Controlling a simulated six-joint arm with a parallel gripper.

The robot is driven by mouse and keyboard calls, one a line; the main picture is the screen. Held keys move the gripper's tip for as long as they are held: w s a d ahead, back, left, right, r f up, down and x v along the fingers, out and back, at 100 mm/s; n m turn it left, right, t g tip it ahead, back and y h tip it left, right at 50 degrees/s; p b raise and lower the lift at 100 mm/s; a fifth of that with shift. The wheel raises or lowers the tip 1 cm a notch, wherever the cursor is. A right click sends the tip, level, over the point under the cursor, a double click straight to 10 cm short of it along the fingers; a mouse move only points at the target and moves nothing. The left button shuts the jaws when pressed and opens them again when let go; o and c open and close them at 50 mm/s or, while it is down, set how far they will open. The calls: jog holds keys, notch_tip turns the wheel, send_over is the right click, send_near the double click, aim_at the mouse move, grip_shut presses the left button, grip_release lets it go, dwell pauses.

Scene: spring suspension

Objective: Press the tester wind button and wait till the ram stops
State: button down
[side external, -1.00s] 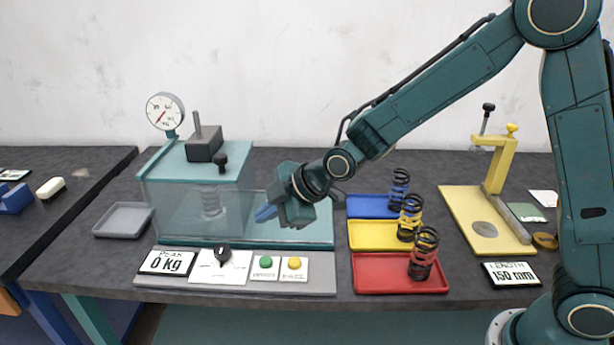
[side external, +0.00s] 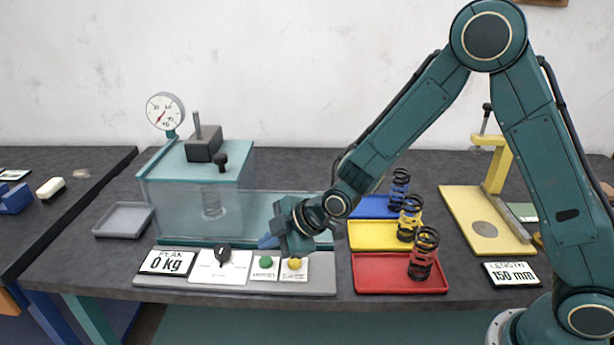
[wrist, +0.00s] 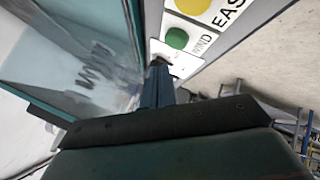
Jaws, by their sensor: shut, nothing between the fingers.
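The tester (side external: 195,165) is a teal frame with a clear guard, and a spring (side external: 211,202) shows behind the guard. The green wind button (side external: 265,262) sits on the front panel beside the yellow ease button (side external: 294,264). In the wrist view the green button (wrist: 177,38) and its WIND label lie just beyond my fingertips. My gripper (side external: 268,242) is shut and empty, a little above and behind the green button, and looks apart from it. The tester's peak display (side external: 167,262) reads 0 kg. The dial gauge (side external: 164,111) stands at the back left.
A black knob (side external: 223,256) stands left of the buttons. Blue (side external: 370,207), yellow (side external: 375,235) and red (side external: 385,275) trays with springs stand to the right. An empty grey tray (side external: 123,220) is at left. A yellow length gauge (side external: 480,215) stands far right.

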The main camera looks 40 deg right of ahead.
aim_at(266, 262)
jog(key=shift+f, duration=0.75)
jog(key=shift+f, duration=0.1)
dwell(1.6)
jog(key=shift+f, duration=0.3)
